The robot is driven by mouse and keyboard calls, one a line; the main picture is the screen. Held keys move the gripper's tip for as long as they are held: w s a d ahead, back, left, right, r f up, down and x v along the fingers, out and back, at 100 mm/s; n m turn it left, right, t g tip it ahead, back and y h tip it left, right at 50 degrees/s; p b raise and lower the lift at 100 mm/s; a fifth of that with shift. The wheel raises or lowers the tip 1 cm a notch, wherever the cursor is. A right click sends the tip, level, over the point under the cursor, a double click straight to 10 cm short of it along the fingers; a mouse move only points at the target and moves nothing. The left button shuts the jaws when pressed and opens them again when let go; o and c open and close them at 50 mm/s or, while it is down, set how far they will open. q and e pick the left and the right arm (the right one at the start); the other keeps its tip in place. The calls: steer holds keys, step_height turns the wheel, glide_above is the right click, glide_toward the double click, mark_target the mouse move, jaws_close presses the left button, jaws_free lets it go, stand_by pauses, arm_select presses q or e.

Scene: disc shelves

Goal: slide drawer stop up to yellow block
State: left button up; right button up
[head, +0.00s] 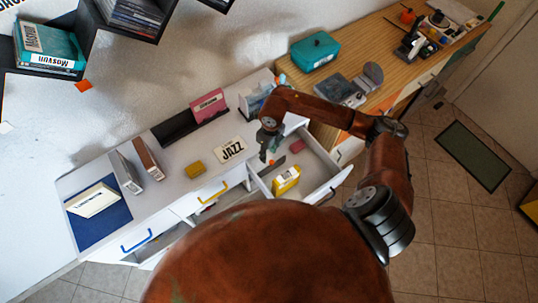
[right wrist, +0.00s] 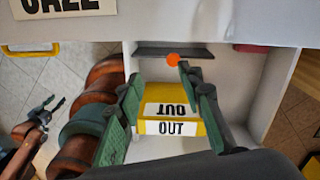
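The yellow block (head: 286,181), labelled OUT, sits in the open drawer (head: 318,190); in the right wrist view the yellow block (right wrist: 172,97) shows between and beyond my fingers. A dark bar with an orange knob, seemingly the drawer stop (right wrist: 150,50), lies across the drawer, apart from the block; it shows small in the head view (head: 279,163). My right gripper (head: 268,153) is over the drawer, near the stop. In the right wrist view its fingers (right wrist: 158,78) are spread, with nothing held. What seems my left gripper (right wrist: 50,103) shows small at the left.
A pink block (head: 297,146) lies in the drawer's far corner. Another drawer with a blue handle (head: 136,242) stands left. A wooden bench (head: 345,65) stands behind on the right.

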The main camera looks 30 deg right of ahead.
mark_target(271, 161)
steer(key=shift+w+d+f+h, duration=0.15)
steer(key=shift+d+h, duration=0.15)
steer(key=shift+d, duration=0.45)
steer(key=shift+d+f, duration=0.1)
steer(key=shift+f, duration=0.2)
step_height(271, 161, down, 7)
steer(key=shift+r, duration=0.1)
jaws_close()
